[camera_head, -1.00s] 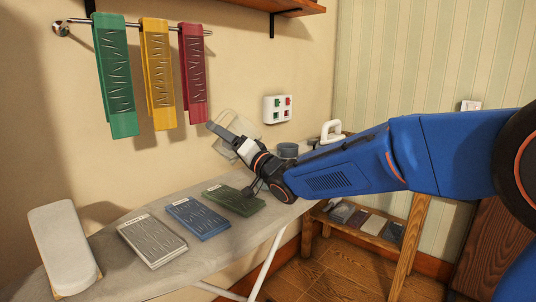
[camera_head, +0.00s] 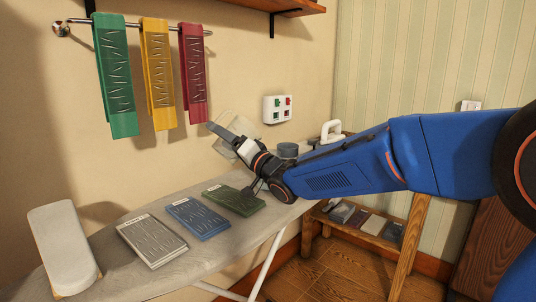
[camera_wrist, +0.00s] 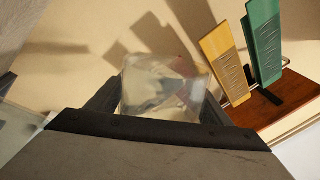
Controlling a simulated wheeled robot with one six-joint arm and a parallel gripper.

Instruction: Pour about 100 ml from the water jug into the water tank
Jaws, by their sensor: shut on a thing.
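A clear, see-through jug, the water jug, shows in the wrist view (camera_wrist: 165,88) between my two dark fingers. In the head view the jug (camera_head: 228,148) is a pale, tilted shape by the wall, partly hidden by my gripper (camera_head: 233,138). My gripper is shut on the jug above the far part of the ironing board. The water level in it cannot be made out. A grey round container (camera_head: 288,150) stands behind my wrist, partly hidden; I cannot tell if it is the water tank. No stream of water is visible.
Green (camera_head: 234,200), blue (camera_head: 197,217) and grey (camera_head: 152,240) folded cloths lie on the ironing board (camera_head: 120,279). A white handle (camera_head: 331,130) rises behind my arm. A wall panel (camera_head: 277,109) is close to my gripper. Cloths hang on a rail at upper left.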

